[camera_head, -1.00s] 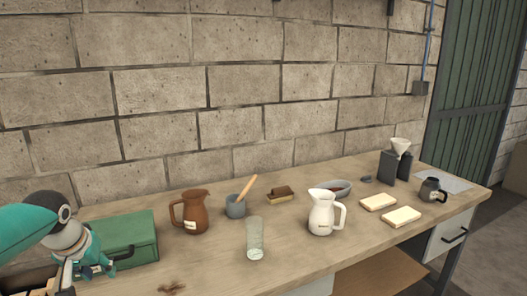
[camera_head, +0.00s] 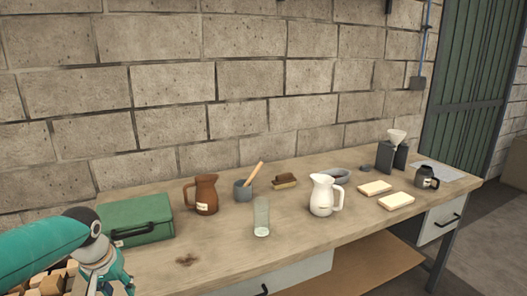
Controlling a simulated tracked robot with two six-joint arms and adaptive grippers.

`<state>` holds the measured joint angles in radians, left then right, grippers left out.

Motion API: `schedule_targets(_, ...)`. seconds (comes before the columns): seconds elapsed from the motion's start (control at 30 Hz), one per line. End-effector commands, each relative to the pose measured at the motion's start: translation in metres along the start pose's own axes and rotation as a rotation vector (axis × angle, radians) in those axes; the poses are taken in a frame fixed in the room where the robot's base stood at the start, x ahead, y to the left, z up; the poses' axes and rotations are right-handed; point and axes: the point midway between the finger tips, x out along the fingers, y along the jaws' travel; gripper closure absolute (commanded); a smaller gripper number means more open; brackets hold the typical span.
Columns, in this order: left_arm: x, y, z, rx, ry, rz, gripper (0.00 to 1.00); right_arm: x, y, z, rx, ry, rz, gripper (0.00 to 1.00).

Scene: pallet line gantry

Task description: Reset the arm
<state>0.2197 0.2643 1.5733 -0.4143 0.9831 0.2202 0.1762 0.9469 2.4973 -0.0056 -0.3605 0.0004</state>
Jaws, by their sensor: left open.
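My left arm comes in from the lower left, and its gripper (camera_head: 112,285) hangs low beside the front left edge of the bench. The gripper is open, with nothing seen between its fingers, though its tips run close to the bottom of the picture. A box of wooden blocks (camera_head: 48,284) lies partly hidden below the arm. My right gripper is not in view.
The wooden bench (camera_head: 215,258) carries a green case (camera_head: 137,220), brown jug (camera_head: 202,194), grey mortar (camera_head: 242,191), glass (camera_head: 261,217), white jug (camera_head: 323,195), bread slices (camera_head: 374,188) and a small dark pot (camera_head: 426,177).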

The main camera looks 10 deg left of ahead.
Motion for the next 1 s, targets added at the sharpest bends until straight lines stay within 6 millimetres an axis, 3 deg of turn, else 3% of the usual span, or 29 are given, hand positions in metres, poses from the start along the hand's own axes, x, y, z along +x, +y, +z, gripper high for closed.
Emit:
schedule_targets(0.23,0.062,0.033,0.04,0.06,-0.16,0.027,0.59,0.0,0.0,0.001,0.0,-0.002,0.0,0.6)
schedule_targets(0.37,0.108,0.06,0.077,0.101,-0.262,0.062,0.59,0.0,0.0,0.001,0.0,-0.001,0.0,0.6)
schedule_targets(0.57,0.187,0.115,0.171,0.163,-0.434,0.162,0.59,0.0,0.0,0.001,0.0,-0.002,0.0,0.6)
schedule_targets(0.7,0.226,0.151,0.254,0.178,-0.527,0.243,0.59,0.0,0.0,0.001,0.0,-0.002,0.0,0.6)
schedule_targets(0.9,0.249,0.183,0.373,0.137,-0.576,0.333,0.59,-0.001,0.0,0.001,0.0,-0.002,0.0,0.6)
schedule_targets(1.0,0.25,0.186,0.389,0.104,-0.505,0.346,0.59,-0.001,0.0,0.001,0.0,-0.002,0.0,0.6)
